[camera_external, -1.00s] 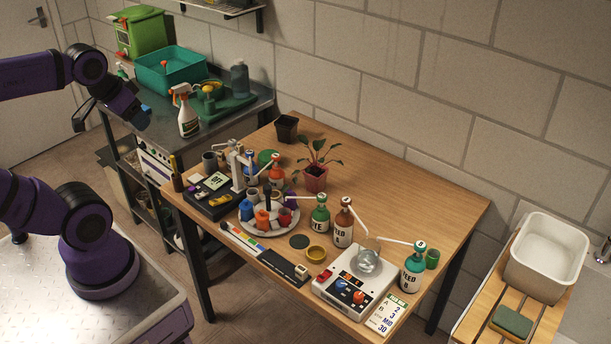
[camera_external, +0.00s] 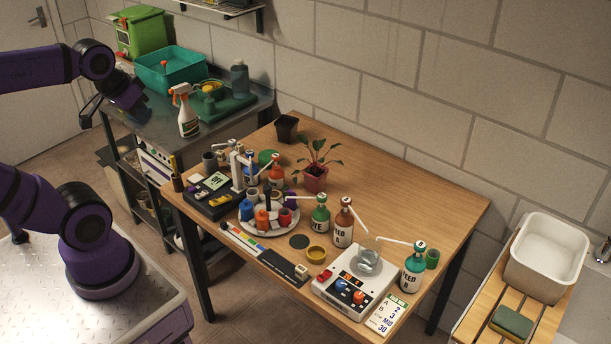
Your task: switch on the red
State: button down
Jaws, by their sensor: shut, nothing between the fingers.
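A white device (camera_external: 342,291) stands at the table's front edge. It has a red switch (camera_external: 325,275) at its upper left, a blue knob (camera_external: 341,285) and an orange-red knob (camera_external: 358,297); the switch's position is too small to tell. A black box (camera_external: 213,204) with a display reading OFF (camera_external: 216,181) and small coloured parts is at the table's left. My gripper (camera_external: 90,112) is shut and empty, at the upper left by the steel bench, far from both devices.
Several dropper bottles, including a brown one (camera_external: 343,226), stand around the white device, with a glass vessel (camera_external: 368,261) on it. A round tray (camera_external: 284,231) holds coloured cups. A potted plant (camera_external: 316,179) stands behind. The table's right rear is clear.

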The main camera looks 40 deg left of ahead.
jog(key=w+d+f+n+g+h, duration=0.1)
jog(key=w+d+n+g, duration=0.1)
jog(key=w+d+n, duration=0.55)
jog(key=n+g+y, duration=0.1)
jog(key=n+g, duration=0.4)
jog(key=n, duration=0.5)
send_over(321, 277)
jog(key=w, duration=0.3)
notch_tip(321, 277, down, 24)
jog(key=shift+s+f, duration=0.15)
jog(key=shift+s, duration=0.05)
jog(key=shift+f, duration=0.1)
jog(key=f, duration=0.4)
jog(key=s+f, duration=0.1)
jog(key=f, duration=0.4)
jog(key=s+f, duration=0.1)
jog(key=f, duration=0.3)
jog(key=shift+f, duration=0.3)
jog(key=shift+s+f, duration=0.1)
jog(key=shift+s, duration=0.05)
